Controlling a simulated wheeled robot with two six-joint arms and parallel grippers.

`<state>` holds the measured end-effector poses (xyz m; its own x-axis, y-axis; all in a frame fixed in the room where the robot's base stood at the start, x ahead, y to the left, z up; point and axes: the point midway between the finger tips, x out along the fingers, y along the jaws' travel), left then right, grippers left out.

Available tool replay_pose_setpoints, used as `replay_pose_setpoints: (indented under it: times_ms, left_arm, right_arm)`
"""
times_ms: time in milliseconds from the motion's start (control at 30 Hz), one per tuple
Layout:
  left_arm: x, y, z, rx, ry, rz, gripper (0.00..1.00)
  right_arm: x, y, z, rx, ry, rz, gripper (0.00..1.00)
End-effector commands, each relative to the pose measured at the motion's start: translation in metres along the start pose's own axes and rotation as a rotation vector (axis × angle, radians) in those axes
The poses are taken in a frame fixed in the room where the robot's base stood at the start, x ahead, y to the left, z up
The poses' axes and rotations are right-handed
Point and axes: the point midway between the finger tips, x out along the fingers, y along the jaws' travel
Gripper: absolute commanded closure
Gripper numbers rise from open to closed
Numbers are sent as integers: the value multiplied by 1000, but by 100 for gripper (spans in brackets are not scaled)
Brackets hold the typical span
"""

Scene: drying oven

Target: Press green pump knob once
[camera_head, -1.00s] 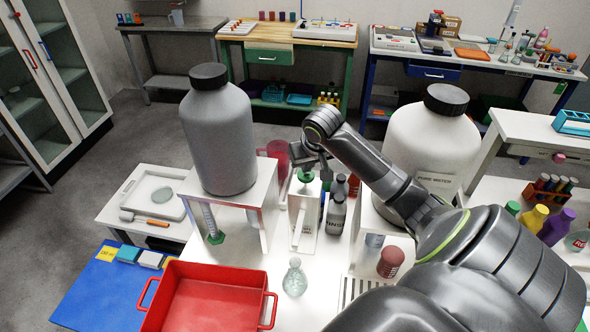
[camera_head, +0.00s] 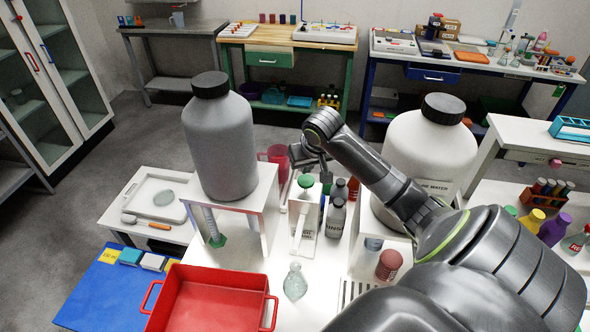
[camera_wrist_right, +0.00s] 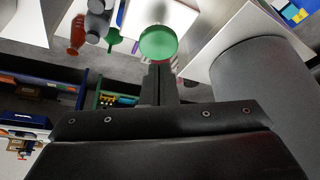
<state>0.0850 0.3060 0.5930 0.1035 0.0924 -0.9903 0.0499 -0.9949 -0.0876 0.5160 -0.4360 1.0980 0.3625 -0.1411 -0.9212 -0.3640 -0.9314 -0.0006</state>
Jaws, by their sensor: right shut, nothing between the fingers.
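The green pump knob (camera_head: 305,180) sits on top of a white pump box (camera_head: 303,214) with a white spout. My right gripper (camera_head: 324,172) is just behind and above the knob in the head view. Its fingers are closed together and empty. In the wrist view the round green knob (camera_wrist_right: 158,42) lies just beyond the closed fingertips (camera_wrist_right: 160,66), with a small overlap in the picture. I cannot tell whether they touch. My left gripper is not in view.
A large grey bottle (camera_head: 219,140) on a white stand is left of the pump. A white bottle (camera_head: 425,150) stands to the right, behind my arm. Small grey bottles (camera_head: 336,215) are close beside the pump. A glass flask (camera_head: 295,283) and red tray (camera_head: 205,305) are in front.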

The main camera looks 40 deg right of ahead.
Motion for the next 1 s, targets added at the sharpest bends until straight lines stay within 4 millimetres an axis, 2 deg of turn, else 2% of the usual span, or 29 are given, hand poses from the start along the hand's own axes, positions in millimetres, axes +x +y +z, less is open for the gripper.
replay_pose_setpoints:
  times_ms: [33,400,633,1000]
  left_arm:
    - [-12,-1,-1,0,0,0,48]
    - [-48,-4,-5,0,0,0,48]
    - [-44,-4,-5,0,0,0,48]
    - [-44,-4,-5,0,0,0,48]
  right_arm:
    - [-9,0,-4,0,-1,0,100]
    - [-34,0,-14,0,-1,1,100]
    - [-46,0,-20,-1,1,2,100]
    - [-46,0,-20,0,0,1,100]
